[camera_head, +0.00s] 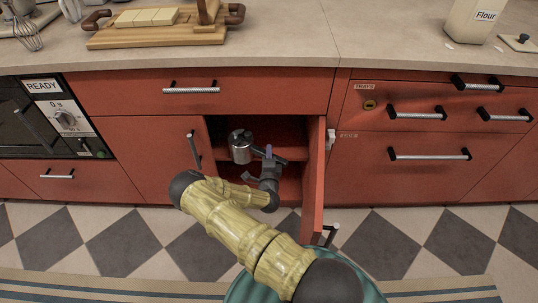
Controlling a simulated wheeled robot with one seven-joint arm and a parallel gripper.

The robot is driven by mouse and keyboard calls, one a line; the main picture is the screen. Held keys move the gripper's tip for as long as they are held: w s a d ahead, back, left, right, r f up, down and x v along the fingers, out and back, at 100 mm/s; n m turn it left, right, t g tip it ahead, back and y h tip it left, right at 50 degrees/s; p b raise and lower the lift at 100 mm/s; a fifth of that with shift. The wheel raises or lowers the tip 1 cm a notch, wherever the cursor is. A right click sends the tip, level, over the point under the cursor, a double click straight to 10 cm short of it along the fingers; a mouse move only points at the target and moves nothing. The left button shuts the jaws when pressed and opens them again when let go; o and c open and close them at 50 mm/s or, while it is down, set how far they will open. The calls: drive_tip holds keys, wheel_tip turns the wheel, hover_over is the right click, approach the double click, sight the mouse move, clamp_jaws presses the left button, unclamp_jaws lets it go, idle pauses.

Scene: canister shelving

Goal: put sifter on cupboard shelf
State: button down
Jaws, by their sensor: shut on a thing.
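The sifter (241,147) is a small silver metal cylinder with a dark top. It is at the opening of the red cupboard, in front of the dark interior. My gripper (259,152) is shut on the sifter, from its right side. The cupboard shelf (288,153) shows as a red board inside the open cupboard, behind my gripper. I cannot tell whether the sifter touches the shelf. My arm hides the lower part of the cupboard.
The open cupboard door (315,182) stands out to the right of my gripper. A closed door (150,150) is on the left. The counter (300,45) above holds a cutting board (150,38) and a flour canister (474,20). An oven (40,115) is at far left.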

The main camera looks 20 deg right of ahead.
drive_tip(key=c, duration=1.2)
unclamp_jaws()
drive_tip(key=shift+f, duration=0.1)
drive_tip(key=shift+s, duration=0.1)
drive_tip(key=p+v, duration=0.2)
drive_tip(key=v, duration=1)
drive_tip(key=shift+p, duration=0.3)
